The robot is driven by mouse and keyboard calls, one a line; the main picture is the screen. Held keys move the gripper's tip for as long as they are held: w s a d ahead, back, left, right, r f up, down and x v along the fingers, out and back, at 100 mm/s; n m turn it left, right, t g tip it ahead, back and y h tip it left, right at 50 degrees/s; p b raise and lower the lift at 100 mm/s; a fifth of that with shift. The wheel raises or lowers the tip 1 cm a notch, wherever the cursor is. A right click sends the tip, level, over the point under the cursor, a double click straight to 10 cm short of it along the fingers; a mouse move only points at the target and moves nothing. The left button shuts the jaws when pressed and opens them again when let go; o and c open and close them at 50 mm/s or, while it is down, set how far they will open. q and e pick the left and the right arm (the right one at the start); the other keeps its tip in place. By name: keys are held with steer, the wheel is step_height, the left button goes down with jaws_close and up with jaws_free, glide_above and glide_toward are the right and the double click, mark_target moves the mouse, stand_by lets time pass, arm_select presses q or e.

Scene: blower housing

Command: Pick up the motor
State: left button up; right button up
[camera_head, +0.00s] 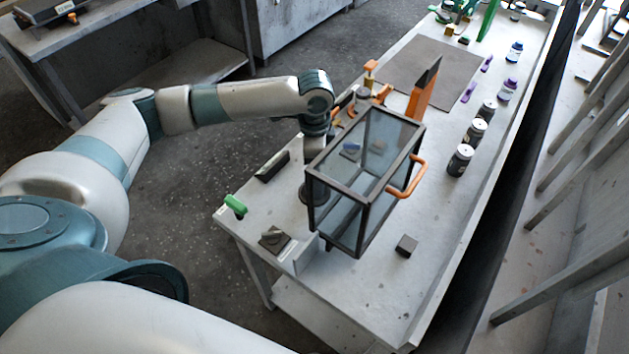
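I cannot pick out the motor for certain. A small dark block (406,246) lies on the table right of the glass box, and a dark flat part (274,239) lies near the table's front left corner; I cannot tell whether either is it. My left arm reaches in from the left and bends down behind the left side of the dark-framed glass box (384,214). Its wrist end shows there, but the frame and glass cover the fingers, so their opening cannot be seen. My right gripper is not in view.
The box has an orange handle (408,181). The long grey table (440,215) carries several dark jars (460,160) along its right side, a grey mat (415,62), an orange wedge (423,95) and a green-handled item (235,206). The table's front right is mostly clear.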

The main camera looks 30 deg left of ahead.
arm_select(q)
steer(key=shift+f, duration=0.9)
steer(key=shift+r, duration=0.1)
steer(key=c, duration=1.4)
steer(key=shift+c, duration=0.2)
steer(key=shift+r, duration=0.7)
step_height(320, 180, up, 17)
steer(key=b, duration=0.4)
steer(key=shift+f, duration=0.2)
